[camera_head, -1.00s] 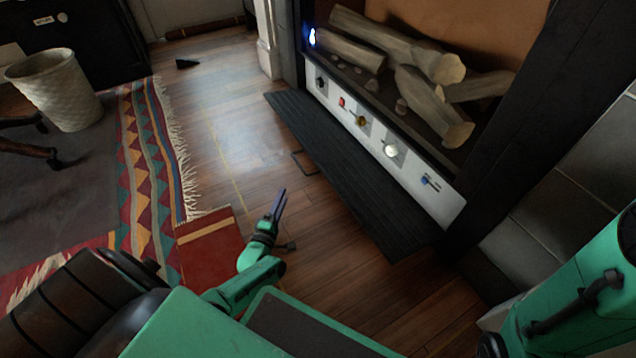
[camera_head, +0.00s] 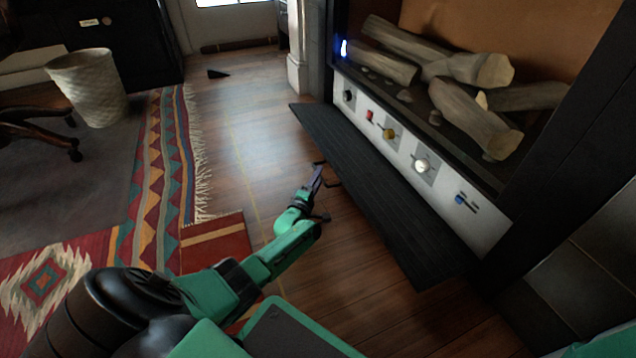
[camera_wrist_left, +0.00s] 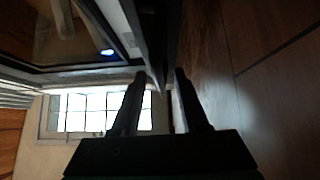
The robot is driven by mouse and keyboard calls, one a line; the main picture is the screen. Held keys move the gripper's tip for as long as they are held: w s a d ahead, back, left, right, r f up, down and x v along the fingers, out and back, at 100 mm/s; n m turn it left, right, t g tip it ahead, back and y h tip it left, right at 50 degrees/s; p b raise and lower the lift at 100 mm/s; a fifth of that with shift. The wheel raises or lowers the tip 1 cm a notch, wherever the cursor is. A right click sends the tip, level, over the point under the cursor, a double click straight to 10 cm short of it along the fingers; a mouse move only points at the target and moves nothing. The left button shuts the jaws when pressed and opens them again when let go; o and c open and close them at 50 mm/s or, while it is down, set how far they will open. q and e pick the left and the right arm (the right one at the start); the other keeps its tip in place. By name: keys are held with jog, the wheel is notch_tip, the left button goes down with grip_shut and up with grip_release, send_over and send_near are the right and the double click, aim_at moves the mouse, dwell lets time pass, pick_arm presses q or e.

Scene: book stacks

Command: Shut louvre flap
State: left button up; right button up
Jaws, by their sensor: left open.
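The louvre flap (camera_head: 385,195) is a long black ribbed panel along the foot of the fireplace, sloping out low over the floor below the white control strip. A thin dark bracket-shaped handle (camera_head: 334,184) shows at its floor-side edge. My left gripper (camera_head: 317,173) is beside this handle, overlapping it in the head view; whether they touch I cannot tell. In the left wrist view the two dark fingers (camera_wrist_left: 160,92) are apart, with a thin pale edge behind the gap between them. My right gripper is out of view.
The white control strip (camera_head: 422,164) carries several knobs and switches above the flap. Logs (camera_head: 475,110) lie in the fireplace, with a small blue flame at the left. Bare wooden floor (camera_head: 265,140) lies left of the flap; a patterned rug (camera_head: 160,180) and white basket (camera_head: 90,88) are further left.

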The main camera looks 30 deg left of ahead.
pick_arm(q)
grip_shut()
jog(key=shift+d, duration=0.1)
dwell(1.2)
